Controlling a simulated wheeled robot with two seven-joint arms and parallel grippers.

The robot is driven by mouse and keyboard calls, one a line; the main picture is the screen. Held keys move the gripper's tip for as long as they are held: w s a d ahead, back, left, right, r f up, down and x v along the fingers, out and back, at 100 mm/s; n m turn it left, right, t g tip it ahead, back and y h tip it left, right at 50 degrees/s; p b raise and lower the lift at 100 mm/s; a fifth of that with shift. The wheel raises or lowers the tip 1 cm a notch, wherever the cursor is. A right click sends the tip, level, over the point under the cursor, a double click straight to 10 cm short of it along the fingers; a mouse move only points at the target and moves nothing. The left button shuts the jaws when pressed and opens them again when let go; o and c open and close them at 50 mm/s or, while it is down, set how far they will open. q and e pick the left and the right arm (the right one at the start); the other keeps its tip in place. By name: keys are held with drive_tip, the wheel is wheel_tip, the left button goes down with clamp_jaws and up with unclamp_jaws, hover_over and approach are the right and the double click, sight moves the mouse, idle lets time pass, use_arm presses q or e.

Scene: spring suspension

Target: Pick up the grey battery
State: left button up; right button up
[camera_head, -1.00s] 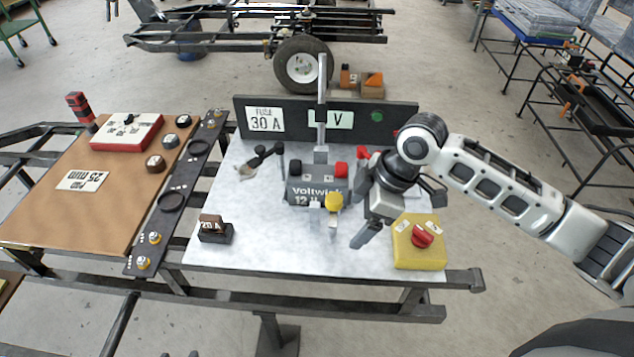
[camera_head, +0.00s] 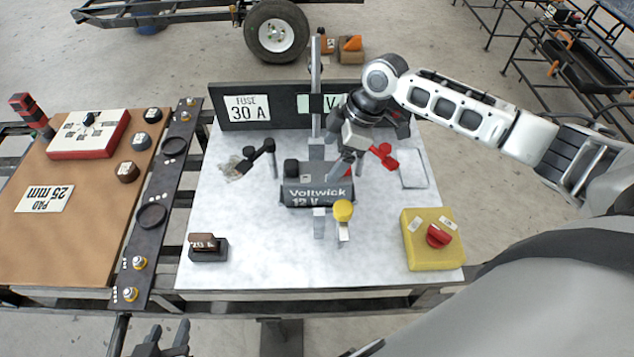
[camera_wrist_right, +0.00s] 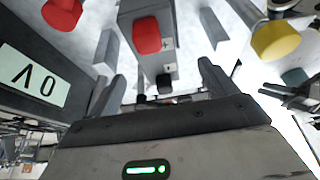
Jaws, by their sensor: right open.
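The grey battery (camera_head: 317,194), marked "Voltwick 12 V", sits upright on the white tabletop, with a black terminal cap at its left and a red one at its right. My right gripper (camera_head: 347,168) is open above the battery's right end and partly hides the red cap. In the right wrist view the battery (camera_wrist_right: 148,62) with its red cap shows between and beyond the spread fingers of my right gripper (camera_wrist_right: 162,76); nothing is held. My left gripper (camera_head: 168,337) is at the bottom left edge of the head view, open, empty and away from the battery.
A yellow-topped post (camera_head: 343,212) stands at the battery's front. A tall grey upright (camera_head: 316,85) and a dark panel (camera_head: 247,108) are behind. Black (camera_head: 258,157) and red (camera_head: 383,155) clamps flank it. A yellow switch box (camera_head: 433,252) and a fuse block (camera_head: 208,247) are nearer.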

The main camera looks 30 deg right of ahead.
sight(317, 170)
drive_tip(key=shift+w+x, duration=0.2)
drive_tip(key=shift+x, duration=3.3)
drive_tip(key=shift+d, duration=0.15)
drive_tip(key=c, duration=1.7)
drive_tip(key=shift+w+r, duration=0.3)
clamp_jaws()
